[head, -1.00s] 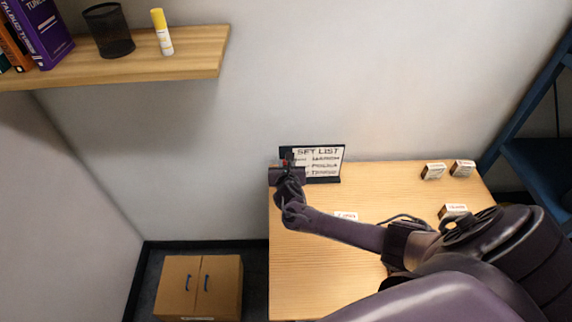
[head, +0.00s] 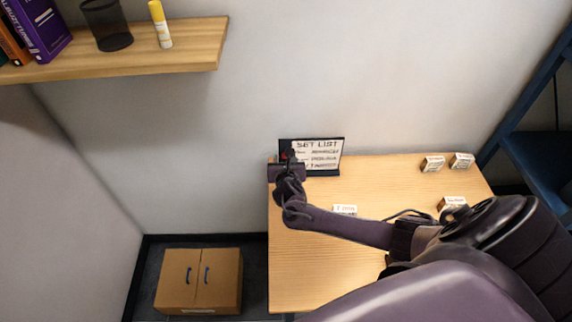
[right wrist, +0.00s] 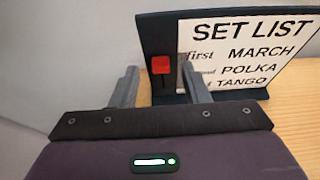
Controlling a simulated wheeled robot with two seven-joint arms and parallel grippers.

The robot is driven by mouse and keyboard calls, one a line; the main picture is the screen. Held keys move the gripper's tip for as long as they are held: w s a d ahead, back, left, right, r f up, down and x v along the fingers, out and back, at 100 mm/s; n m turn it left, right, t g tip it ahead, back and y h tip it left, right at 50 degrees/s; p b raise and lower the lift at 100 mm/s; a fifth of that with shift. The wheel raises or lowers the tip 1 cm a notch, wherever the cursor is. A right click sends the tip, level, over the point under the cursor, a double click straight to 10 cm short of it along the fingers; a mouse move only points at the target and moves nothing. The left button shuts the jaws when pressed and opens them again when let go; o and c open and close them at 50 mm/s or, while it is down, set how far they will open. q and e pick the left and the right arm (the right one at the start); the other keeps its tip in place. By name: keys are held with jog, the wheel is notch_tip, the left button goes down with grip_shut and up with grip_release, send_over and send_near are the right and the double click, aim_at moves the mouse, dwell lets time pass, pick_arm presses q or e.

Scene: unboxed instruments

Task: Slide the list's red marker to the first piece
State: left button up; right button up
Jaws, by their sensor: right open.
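The set list (head: 319,153) stands upright at the back left of the table, against the wall. In the right wrist view the list (right wrist: 255,60) reads "first MARCH", then POLKA and TANGO. Its red marker (right wrist: 161,65) sits in a vertical slot on the dark left strip, about level with the "first" line or slightly below it. My right gripper (right wrist: 162,88) is open, with one finger on each side of the marker; I cannot tell whether either touches it. In the head view my right gripper (head: 288,160) covers the list's left edge. My left gripper is not in view.
Small white-labelled boxes stand on the table (head: 300,270): two at the back right (head: 432,163), one near my arm (head: 452,203) and one at the middle (head: 344,210). A blue frame (head: 540,150) stands right of the table. A cardboard box (head: 200,281) is on the floor at left.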

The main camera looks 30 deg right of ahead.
jog(key=v, duration=0.5)
jog(key=shift+s+a+r, duration=0.15)
jog(key=shift+s+r, duration=0.05)
jog(key=shift+s, duration=0.05)
dwell(0.3)
